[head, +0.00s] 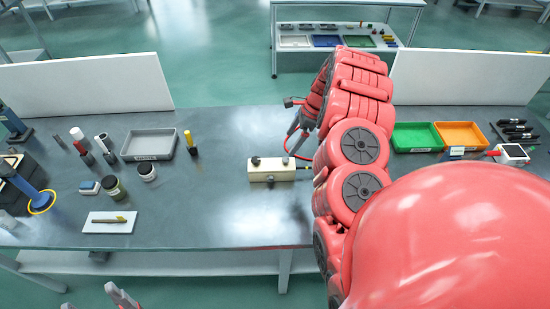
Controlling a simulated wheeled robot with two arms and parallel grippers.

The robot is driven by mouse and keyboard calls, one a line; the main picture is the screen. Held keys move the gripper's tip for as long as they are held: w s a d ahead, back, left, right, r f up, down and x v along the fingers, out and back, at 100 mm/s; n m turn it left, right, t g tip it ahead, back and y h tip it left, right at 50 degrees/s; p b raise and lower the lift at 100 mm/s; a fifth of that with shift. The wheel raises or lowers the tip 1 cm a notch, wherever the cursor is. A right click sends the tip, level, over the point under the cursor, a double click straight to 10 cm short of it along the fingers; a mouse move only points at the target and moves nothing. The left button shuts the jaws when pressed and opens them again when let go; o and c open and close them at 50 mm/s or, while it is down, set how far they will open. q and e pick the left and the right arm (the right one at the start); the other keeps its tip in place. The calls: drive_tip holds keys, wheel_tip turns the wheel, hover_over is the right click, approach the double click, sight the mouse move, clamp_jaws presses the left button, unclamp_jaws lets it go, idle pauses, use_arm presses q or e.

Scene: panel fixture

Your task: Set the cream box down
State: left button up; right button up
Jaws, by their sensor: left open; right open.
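The cream box (272,174) sits on the grey bench top near its middle, with two dark knobs on top. A dark plug or lead shows at its right side, partly behind my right arm. My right gripper (294,139) is open just behind and to the right of the box, apart from it in the picture and holding nothing visible. My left gripper (92,297) is open and empty at the bottom edge, in front of the bench; only its fingertips show.
A grey tray (149,145), jars and small tubes stand on the left. A white plate (109,222) with a tool lies at front left. Green (416,137) and orange (460,135) trays lie right. White panels rise behind. My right arm hides the bench's right middle.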

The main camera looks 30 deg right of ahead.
drive_tip(key=b, duration=0.7)
hover_over(275, 166)
drive_tip(key=s+d, duration=0.1)
drive_tip(key=d, duration=0.2)
drive_tip(key=f, duration=0.8)
drive_tip(key=shift+s+a, duration=0.1)
drive_tip(key=shift+s, duration=0.1)
drive_tip(key=p+x, duration=0.2)
drive_tip(key=x, duration=0.1)
drive_tip(key=shift+w+a+r, duration=0.1)
drive_tip(key=shift+a, duration=0.1)
drive_tip(key=shift+w+a+f, duration=0.1)
drive_tip(key=shift+a+f, duration=0.05)
drive_tip(key=shift+f, duration=0.2)
drive_tip(key=shift+w+a+f+p, duration=0.15)
drive_tip(key=shift+f+p, duration=0.1)
drive_tip(key=shift+p, duration=0.15)
drive_tip(key=p+x, duration=0.2)
drive_tip(key=x, duration=0.1)
drive_tip(key=shift+a+f, duration=0.25)
drive_tip(key=shift+f, duration=0.1)
drive_tip(key=shift+w+a+f, duration=0.1)
drive_tip(key=shift+f, duration=0.35)
clamp_jaws()
